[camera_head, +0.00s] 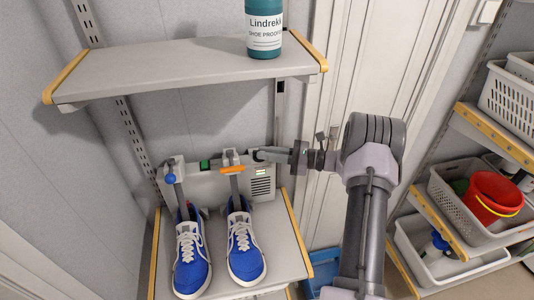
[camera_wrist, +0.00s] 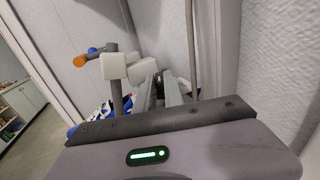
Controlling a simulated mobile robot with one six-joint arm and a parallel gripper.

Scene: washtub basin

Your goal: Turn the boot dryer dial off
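The boot dryer (camera_head: 207,186) is a pale box against the wall on the lower shelf. It has a lit green switch (camera_head: 205,164), a slotted vent (camera_head: 262,183) and two posts, one with a blue knob (camera_head: 170,178) and one with an orange bar (camera_head: 232,170). My gripper (camera_head: 260,155) reaches in from the right, its tip at the dryer's upper right corner. The tip hides that corner, and I cannot make out the dial or its setting clearly. In the wrist view, two grey fingers (camera_wrist: 161,88) point forward; whether they touch anything is unclear.
Blue shoes (camera_head: 190,258) (camera_head: 245,248) sit on the posts. An upper shelf (camera_head: 180,68) with a teal bottle (camera_head: 263,30) overhangs the dryer. A red bucket (camera_head: 494,197) and white baskets (camera_head: 510,95) stand on a rack at right.

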